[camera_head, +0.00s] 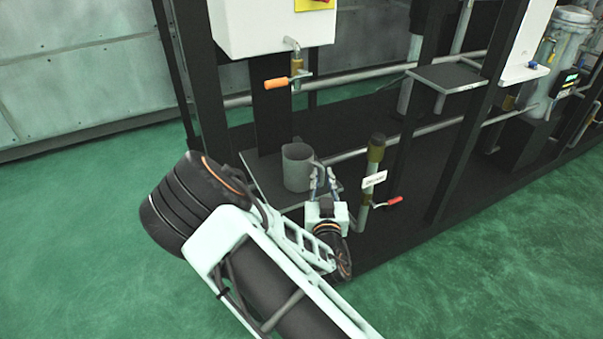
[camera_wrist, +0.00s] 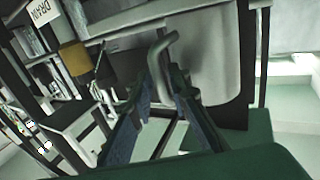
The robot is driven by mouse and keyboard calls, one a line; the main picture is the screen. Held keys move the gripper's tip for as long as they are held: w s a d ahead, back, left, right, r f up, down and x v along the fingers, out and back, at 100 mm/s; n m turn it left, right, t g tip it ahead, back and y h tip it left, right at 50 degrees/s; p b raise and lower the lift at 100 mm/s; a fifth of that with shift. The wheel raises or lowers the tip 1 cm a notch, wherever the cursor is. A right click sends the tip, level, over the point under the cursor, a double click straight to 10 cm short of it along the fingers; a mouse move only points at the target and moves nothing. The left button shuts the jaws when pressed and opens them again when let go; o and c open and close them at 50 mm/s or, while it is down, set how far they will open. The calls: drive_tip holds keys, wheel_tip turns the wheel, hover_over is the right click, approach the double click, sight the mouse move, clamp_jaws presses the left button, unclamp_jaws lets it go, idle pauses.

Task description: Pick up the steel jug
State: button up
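The steel jug (camera_head: 298,168) is a plain grey cylinder with a side handle. It stands upright on a small dark shelf (camera_head: 262,180), its handle on the right. In the wrist view the jug (camera_wrist: 212,62) fills the upper middle, with its curved handle (camera_wrist: 160,52) to the left. My gripper (camera_head: 322,174) is at the handle side of the jug, its fingers pointing toward the handle. In the wrist view the fingers (camera_wrist: 164,78) are apart, with the handle's end between or just beyond the tips. I cannot tell whether they touch it.
An orange-handled tap (camera_head: 277,83) hangs above the jug. Dark frame posts (camera_head: 470,120) stand farther right. Green floor is open in front.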

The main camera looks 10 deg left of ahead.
drive_tip(key=shift+w, duration=0.4)
drive_tip(key=shift+c, duration=0.2)
clamp_jaws()
drive_tip(key=shift+r, duration=0.25)
